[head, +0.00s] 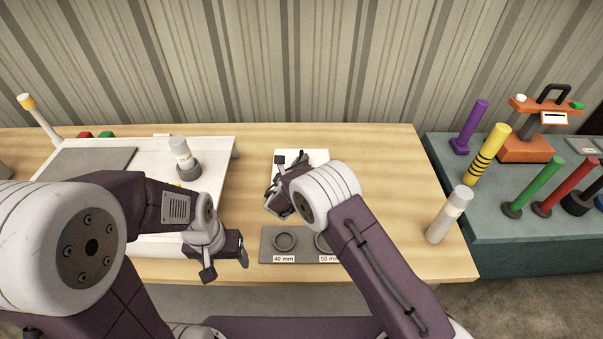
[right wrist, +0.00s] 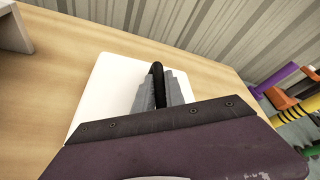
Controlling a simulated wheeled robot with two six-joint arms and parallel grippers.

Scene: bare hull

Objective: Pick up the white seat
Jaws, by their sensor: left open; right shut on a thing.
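The white seat (head: 318,157) is a flat white square at the back middle of the wooden table, partly hidden by my right arm. It also shows in the right wrist view (right wrist: 105,88). My right gripper (head: 274,186) is over it. In the right wrist view its grey fingers (right wrist: 160,88) are shut on a black upright part, which looks like the seat's handle. I cannot tell whether the seat is clear of the table. My left gripper (head: 226,262) is open and empty near the table's front edge.
A grey plate (head: 268,255) with rings marked 40 mm and 55 mm lies in front. A teal bench (head: 510,225) holds colored rods and an orange stand (head: 528,146).

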